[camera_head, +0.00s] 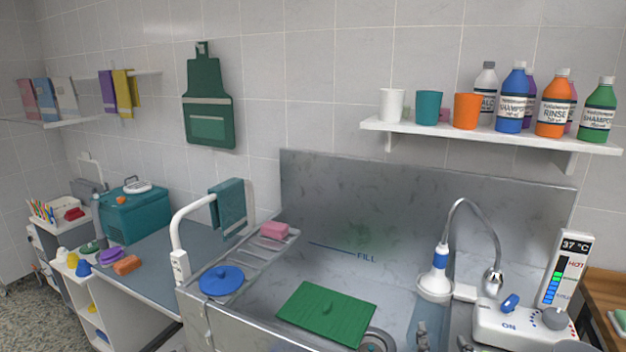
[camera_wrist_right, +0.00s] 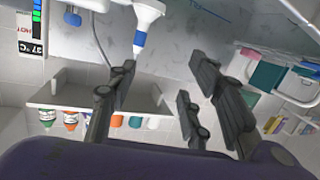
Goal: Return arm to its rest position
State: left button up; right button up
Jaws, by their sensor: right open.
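My right gripper (camera_wrist_right: 165,80) shows in the right wrist view with its dark fingers spread apart and nothing between them. That view is upside down, with the wash tub's steel wall and the shower head (camera_wrist_right: 148,14) beyond the fingers. In the head view, small grey pieces stand at the bottom edge near the tub's drain; I cannot tell whether they are my fingertips. My left gripper is in neither view.
The steel tub holds a green board (camera_head: 326,312). The shower head (camera_head: 436,287) and control box (camera_head: 520,325) stand at its right. A wall shelf (camera_head: 480,138) above bears cups and several bottles. A white rail (camera_head: 178,232) with a teal towel (camera_head: 228,208) stands left.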

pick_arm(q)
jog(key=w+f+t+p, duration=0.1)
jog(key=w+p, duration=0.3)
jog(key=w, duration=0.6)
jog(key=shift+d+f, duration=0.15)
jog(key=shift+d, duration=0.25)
pick_arm(e)
jog(key=s+a+f+n+g+y, duration=0.1)
jog(key=s+a+f+g+y, duration=0.2)
jog(key=s+f, duration=2.6)
jog(key=s+g, duration=0.1)
jog(key=g, duration=0.3)
jog(key=shift+a+f+n, duration=0.3)
jog(key=shift+f+n, duration=0.05)
jog(key=shift+n, duration=0.05)
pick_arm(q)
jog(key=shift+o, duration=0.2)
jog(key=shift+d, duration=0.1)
